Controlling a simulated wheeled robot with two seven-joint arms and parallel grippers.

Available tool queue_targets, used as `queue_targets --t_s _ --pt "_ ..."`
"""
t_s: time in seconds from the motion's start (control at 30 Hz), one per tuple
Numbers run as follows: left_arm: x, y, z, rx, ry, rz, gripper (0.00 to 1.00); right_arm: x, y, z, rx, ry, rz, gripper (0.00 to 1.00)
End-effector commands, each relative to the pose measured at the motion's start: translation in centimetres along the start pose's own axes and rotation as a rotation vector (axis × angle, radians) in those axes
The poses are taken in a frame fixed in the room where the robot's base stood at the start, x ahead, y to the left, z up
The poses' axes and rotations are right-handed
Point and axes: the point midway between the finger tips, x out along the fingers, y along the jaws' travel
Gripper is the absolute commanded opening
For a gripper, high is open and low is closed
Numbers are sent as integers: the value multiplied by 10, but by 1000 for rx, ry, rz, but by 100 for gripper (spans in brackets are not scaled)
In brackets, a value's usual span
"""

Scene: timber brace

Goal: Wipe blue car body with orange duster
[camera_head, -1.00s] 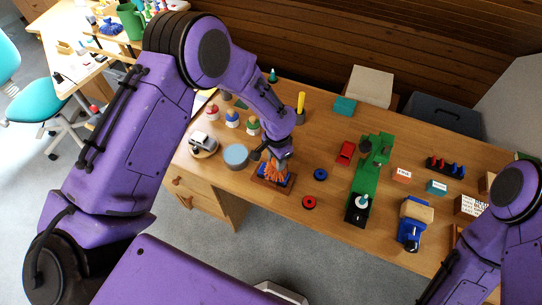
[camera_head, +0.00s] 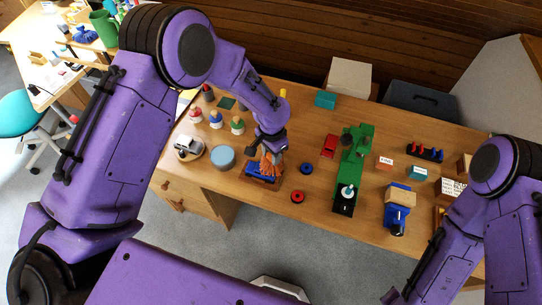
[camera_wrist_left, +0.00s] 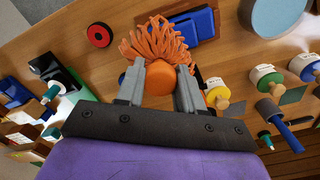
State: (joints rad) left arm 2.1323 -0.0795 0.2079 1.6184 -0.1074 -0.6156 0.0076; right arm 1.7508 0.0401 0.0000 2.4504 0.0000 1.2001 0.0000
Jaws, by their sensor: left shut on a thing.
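My left gripper (camera_head: 270,148) is shut on the orange duster (camera_head: 271,162), whose strands hang down. In the left wrist view the gripper (camera_wrist_left: 160,82) clasps the duster's round orange knob, and the strands (camera_wrist_left: 152,40) fan out beyond it. The blue car body (camera_head: 259,171) lies on a brown wooden board. The strands are at its back right side and overlap it in the head view; I cannot tell whether they touch. The car body (camera_wrist_left: 198,24) also shows beside the strands in the wrist view. My right gripper (camera_head: 392,297) is only a dark tip at the bottom edge.
Several small paint pots (camera_head: 216,119) stand behind. Bare tabletop shows around the wheels.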

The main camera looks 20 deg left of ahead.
Motion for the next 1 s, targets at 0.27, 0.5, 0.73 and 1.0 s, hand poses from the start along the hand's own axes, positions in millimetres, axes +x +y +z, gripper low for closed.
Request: queue_targets --t_s 0.27,0.5,0.73,1.0 --pt "-20 0 0 1 -1 0 12 2 0 1 0 0 0 0" --pt "-21 0 0 1 -1 0 12 1 0 1 0 0 0 0" --pt "-39 -1 0 -1 2 -1 12 1 0 1 0 -1 0 0" --pt "-50 0 0 1 -1 0 12 1 0 1 0 0 0 0"
